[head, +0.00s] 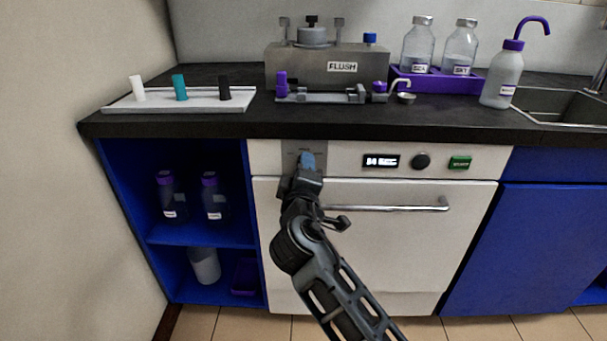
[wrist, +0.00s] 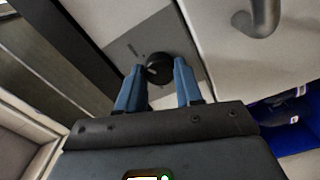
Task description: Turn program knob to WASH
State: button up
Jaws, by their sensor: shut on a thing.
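The program knob (wrist: 157,70) is round and dark with a light mark, on a grey plate (wrist: 178,32) on the white appliance's front panel. My gripper (wrist: 159,66) has one blue finger on each side of the knob and is shut on it. In the head view my gripper (head: 307,160) is at the left part of the panel and hides the knob. Small markings show on the plate, too small to read, so I cannot tell which program the knob points at.
On the same panel are a lit display (head: 381,161), a second dark knob (head: 421,160) and a green button (head: 460,162). A door handle bar (head: 400,208) sticks out below, right of my gripper. The black worktop (head: 240,125) overhangs above, carrying a FLUSH unit (head: 330,75) and bottles.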

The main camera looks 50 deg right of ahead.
jog(key=shift+f, duration=0.1)
dwell(0.3)
jog(key=o, duration=1)
jog(key=shift+o, duration=0.2)
jog(key=v, duration=0.7)
jog(key=shift+s+a, duration=0.25)
jog(key=shift+a, duration=0.1)
